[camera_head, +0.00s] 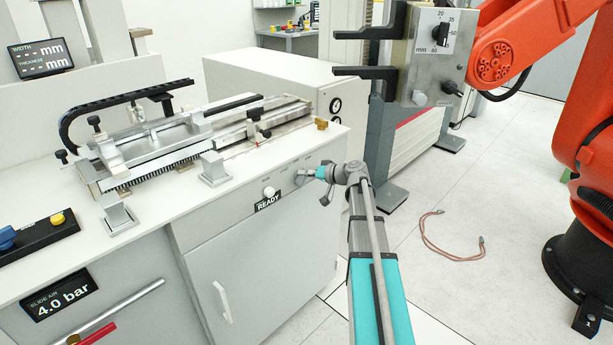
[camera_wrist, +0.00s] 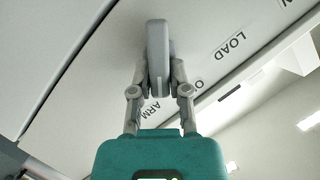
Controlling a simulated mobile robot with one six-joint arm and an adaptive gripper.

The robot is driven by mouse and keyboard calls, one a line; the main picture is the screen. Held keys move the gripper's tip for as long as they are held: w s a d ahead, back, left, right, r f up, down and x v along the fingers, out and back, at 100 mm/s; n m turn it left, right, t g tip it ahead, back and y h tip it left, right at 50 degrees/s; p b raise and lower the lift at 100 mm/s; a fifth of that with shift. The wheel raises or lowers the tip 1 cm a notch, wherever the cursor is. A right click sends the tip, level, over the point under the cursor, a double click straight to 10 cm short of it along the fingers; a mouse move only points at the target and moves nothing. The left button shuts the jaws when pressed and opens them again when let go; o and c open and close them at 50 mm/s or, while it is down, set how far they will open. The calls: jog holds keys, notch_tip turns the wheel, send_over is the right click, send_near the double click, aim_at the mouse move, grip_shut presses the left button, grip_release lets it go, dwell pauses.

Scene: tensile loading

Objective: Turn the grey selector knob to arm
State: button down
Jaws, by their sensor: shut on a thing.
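The grey selector knob (camera_wrist: 157,42) is an elongated rounded bar at the top middle of the wrist view. In the head view the knob (camera_head: 299,178) shows small on the upper front of the white cabinet, right of the READY label. My gripper (camera_wrist: 160,84) is shut on the knob, one finger on each side; it also shows in the head view (camera_head: 308,175). In the wrist view the word ARM (camera_wrist: 150,111) lies just below the fingers, and LOAD (camera_wrist: 230,46) is to the right. Another label is partly hidden by a finger.
A white round button (camera_head: 268,191) sits left of the knob above the READY label (camera_head: 268,203). A measuring slide (camera_head: 160,145) stands on the cabinet top. An orange robot arm (camera_head: 560,40) and a grey clamp unit (camera_head: 425,65) stand at the right. A cable loop (camera_head: 450,255) lies on the floor.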

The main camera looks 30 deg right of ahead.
jog(key=shift+w+m, duration=0.3)
jog(key=shift+m, duration=0.1)
jog(key=c, duration=0.9)
grip_release()
jog(key=o, duration=0.3)
jog(key=shift+w+f, duration=0.1)
jog(key=shift+s, duration=0.2)
jog(key=shift+s, duration=0.1)
